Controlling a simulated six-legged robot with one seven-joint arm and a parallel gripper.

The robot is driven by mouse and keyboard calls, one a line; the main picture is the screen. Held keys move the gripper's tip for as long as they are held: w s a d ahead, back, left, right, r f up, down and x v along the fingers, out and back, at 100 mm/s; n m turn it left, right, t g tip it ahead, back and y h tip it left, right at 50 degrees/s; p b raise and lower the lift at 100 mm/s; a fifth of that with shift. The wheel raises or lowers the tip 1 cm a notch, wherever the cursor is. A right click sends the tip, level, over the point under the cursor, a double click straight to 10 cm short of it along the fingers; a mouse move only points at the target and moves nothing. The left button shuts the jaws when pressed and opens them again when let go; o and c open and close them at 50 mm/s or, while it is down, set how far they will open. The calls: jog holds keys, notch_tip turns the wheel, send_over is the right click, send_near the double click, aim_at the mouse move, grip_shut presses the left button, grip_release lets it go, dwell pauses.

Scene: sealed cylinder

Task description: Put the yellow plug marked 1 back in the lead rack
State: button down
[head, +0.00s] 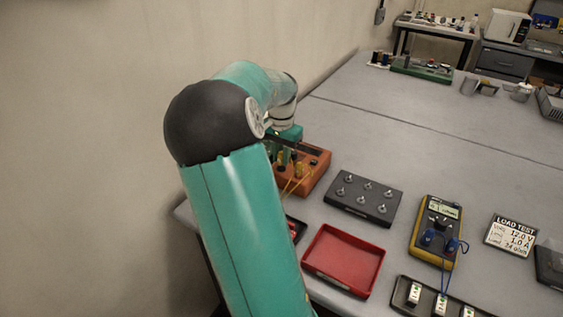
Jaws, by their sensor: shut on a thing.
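My gripper (285,155) is over the left part of an orange box (318,170) with dark knobs on its top, at the left edge of the table. It is shut on a yellow plug (280,170), small and partly hidden by the fingers. The mark on the plug is too small to read. Yellow leads (296,183) hang over the front of the orange box. Whether the plug sits in the box or is clear of it cannot be told. I cannot make out for certain which thing is the lead rack.
A dark box with several metal studs (362,198), an empty red tray (344,259), a yellow meter (436,228) with blue leads and a load test card (511,235) stand to the right. A dark tray (408,284) holds white blocks. The table's middle is clear.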

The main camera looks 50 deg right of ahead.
aim_at(281, 152)
jog(key=shift+r, duration=2.3)
